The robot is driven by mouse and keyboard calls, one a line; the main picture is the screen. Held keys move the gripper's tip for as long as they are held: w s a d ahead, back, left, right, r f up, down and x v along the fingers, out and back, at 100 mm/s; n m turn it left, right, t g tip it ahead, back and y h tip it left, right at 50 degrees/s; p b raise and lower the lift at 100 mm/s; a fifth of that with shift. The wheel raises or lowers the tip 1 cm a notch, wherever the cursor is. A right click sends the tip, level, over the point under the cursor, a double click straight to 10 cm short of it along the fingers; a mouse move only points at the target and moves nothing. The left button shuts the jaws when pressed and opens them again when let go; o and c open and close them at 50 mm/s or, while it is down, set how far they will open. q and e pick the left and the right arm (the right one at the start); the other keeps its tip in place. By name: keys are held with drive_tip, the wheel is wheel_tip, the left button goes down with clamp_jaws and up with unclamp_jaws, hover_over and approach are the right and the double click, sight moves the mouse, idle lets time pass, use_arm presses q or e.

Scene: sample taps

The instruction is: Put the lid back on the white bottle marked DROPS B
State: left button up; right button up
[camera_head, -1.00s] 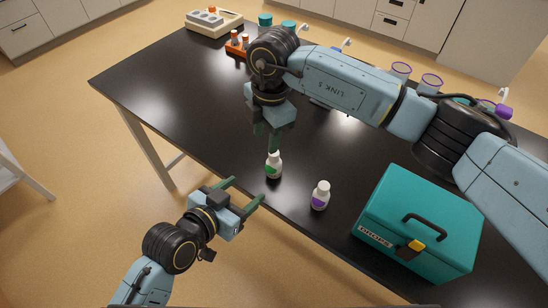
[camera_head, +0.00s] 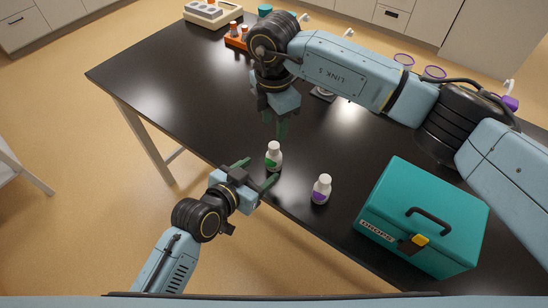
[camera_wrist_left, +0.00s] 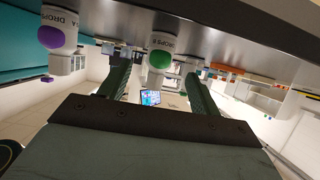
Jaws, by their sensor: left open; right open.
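The white bottle marked DROPS B (camera_head: 274,157), with a green mark, stands upright near the table's front edge. In the left wrist view this bottle (camera_wrist_left: 159,58) shows upside down between my left fingers. My left gripper (camera_head: 256,174) is open, low at the table edge, with its fingertips close to the bottle; I cannot tell whether they touch it. My right gripper (camera_head: 276,128) is open and empty, behind and above the bottle. The bottle's top looks white and narrow. I see no separate lid and cannot tell whether one is on.
A similar bottle with a purple mark (camera_head: 321,189) stands to the right; it also shows in the left wrist view (camera_wrist_left: 58,35). A teal case (camera_head: 459,205) is farther right. An orange rack (camera_head: 236,37) stands at the back. The table's left part is clear.

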sight(268, 164)
use_arm(q)
drive_tip(key=x, duration=0.7)
drive_tip(key=shift+w+d+f, duration=0.1)
drive_tip(key=shift+w+d, duration=0.05)
drive_tip(key=shift+w, duration=0.15)
clamp_jaws()
